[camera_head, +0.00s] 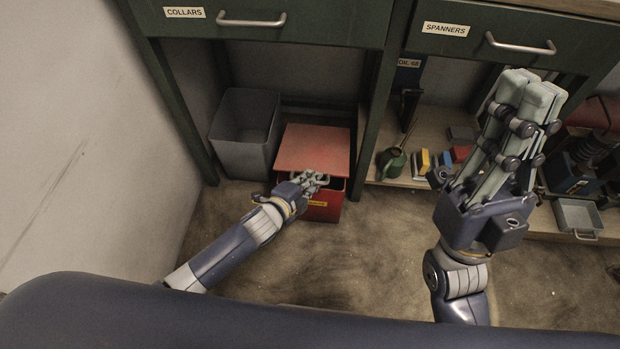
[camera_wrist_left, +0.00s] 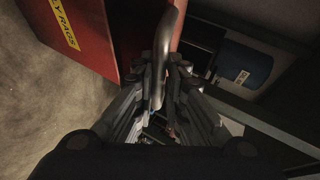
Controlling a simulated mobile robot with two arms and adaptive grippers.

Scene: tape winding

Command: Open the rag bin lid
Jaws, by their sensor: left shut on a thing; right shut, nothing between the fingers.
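The red rag bin (camera_head: 322,208) stands on the floor under the bench, with its lighter red lid (camera_head: 312,146) on top. My left gripper (camera_head: 315,178) is at the lid's front edge, shut on the metal lid handle. The left wrist view shows the curved handle (camera_wrist_left: 168,50) between the fingers (camera_wrist_left: 165,95), beside the bin's labelled red front (camera_wrist_left: 80,35). The fingers hide part of the lid's front edge. My right gripper (camera_head: 532,85) is shut and empty, raised at the right, fingers pointing up.
A grey open bin (camera_head: 245,130) stands left of the rag bin. The COLLARS drawer (camera_head: 270,20) hangs above, and a green bench leg (camera_head: 372,125) is on the right. A low shelf holds a green oil can (camera_head: 391,163) and small boxes. The floor in front is clear.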

